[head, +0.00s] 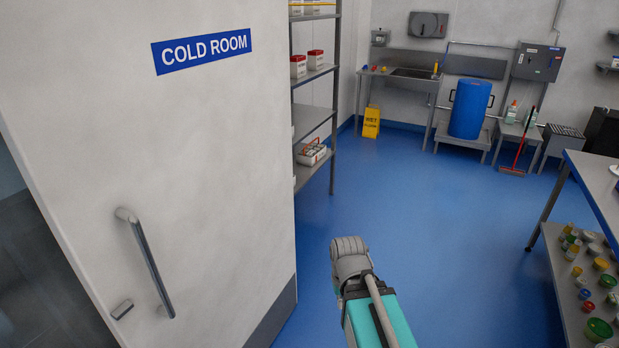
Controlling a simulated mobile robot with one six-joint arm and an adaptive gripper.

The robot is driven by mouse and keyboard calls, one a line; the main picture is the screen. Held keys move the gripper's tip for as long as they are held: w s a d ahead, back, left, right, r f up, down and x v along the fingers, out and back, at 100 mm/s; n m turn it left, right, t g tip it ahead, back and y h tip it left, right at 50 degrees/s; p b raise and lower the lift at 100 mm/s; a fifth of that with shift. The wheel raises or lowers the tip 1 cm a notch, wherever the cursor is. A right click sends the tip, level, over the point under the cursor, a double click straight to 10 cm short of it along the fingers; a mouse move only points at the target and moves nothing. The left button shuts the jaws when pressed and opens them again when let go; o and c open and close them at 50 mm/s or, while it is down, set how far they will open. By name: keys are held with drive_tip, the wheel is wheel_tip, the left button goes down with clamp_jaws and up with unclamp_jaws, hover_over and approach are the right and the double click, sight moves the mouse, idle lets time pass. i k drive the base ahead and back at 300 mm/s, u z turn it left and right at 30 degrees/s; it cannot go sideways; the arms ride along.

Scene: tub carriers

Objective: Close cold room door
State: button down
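The cold room door (220,150) is a large pale panel filling the left of the head view, with a blue "COLD ROOM" sign (201,51) near its top. It stands open, with a dark gap at its left edge. A grey bar handle (147,262) is on its face at the lower left. My arm reaches up from the bottom centre, to the right of the door and apart from the handle. My gripper's fingers are not clearly visible, so I cannot tell their state.
A metal shelf rack (314,118) with boxes stands just behind the door's right edge. A yellow wet floor sign (371,122) and a blue tub (469,109) are at the back. A steel table (600,185) stands at the right. The blue floor between is clear.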

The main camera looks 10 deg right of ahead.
sight(152, 139)
drive_tip(key=u, duration=0.15)
drive_tip(key=i, duration=0.95)
drive_tip(key=z, duration=0.1)
